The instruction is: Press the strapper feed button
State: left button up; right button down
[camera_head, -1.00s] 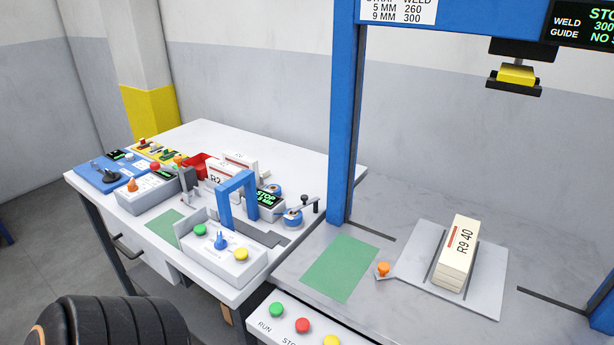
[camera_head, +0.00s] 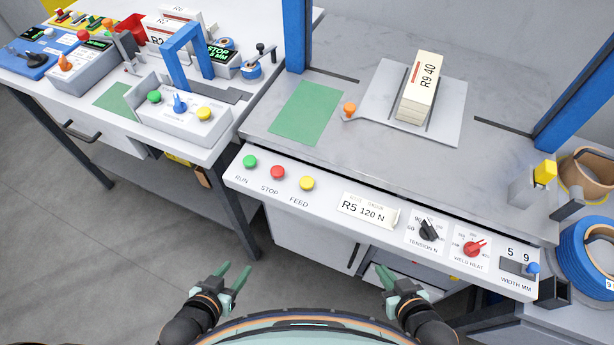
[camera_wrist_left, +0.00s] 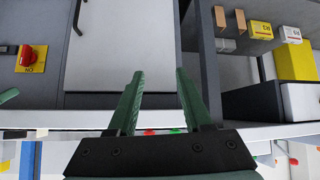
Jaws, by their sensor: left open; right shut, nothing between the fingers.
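The yellow FEED button (camera_head: 307,183) sits on the white front panel (camera_head: 325,193) of the strapper, right of the red STOP button (camera_head: 277,172) and green RUN button (camera_head: 250,161). My left gripper (camera_head: 234,268) is open and empty, in front of the panel and apart from it, left of and nearer to me than the FEED button. In the left wrist view its open fingers (camera_wrist_left: 159,74) show, with red and green buttons partly visible behind the gripper. My right gripper (camera_head: 381,268) is shut and empty, also apart from the panel, below the tension label.
A tension knob (camera_head: 428,230), red weld heat knob (camera_head: 472,248) and blue width slider (camera_head: 533,267) line the panel's right. A side table at left carries a control box (camera_head: 180,122) with similar buttons.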

pick_arm(q)
jog(key=shift+s+a, duration=0.1)
jog(key=shift+a, duration=0.15)
jog(key=shift+c, duration=0.2)
grip_shut()
dwell(1.6)
